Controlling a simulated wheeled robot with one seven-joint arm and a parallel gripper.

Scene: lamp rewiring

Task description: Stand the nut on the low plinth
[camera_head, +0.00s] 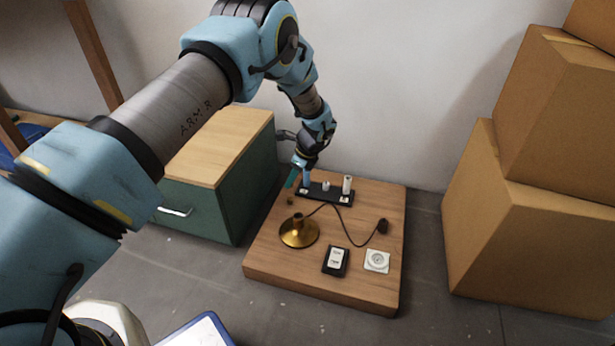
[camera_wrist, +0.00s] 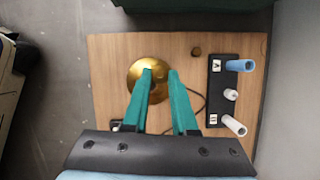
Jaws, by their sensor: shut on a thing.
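My gripper (camera_head: 291,183) is over the back left part of the wooden board. Its two green fingers also show in the wrist view (camera_wrist: 161,72), a small gap apart and shut on the nut. The nut itself can hardly be made out between the fingertips, with the brass lamp base behind them. A small, low brown round block (camera_head: 290,201), apparently the low plinth, sits on the board left of the black strip. It also shows in the wrist view (camera_wrist: 196,50), apart from the fingers, with nothing visible on top.
The wooden board (camera_head: 280,269) carries a brass lamp base (camera_head: 299,236), a dark cord, a black switch (camera_head: 336,261) and a white socket (camera_head: 377,261). The black strip (camera_head: 328,197) bears upright blue and white posts near my gripper. A green cabinet (camera_head: 255,165) stands left, cardboard boxes (camera_head: 545,220) right.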

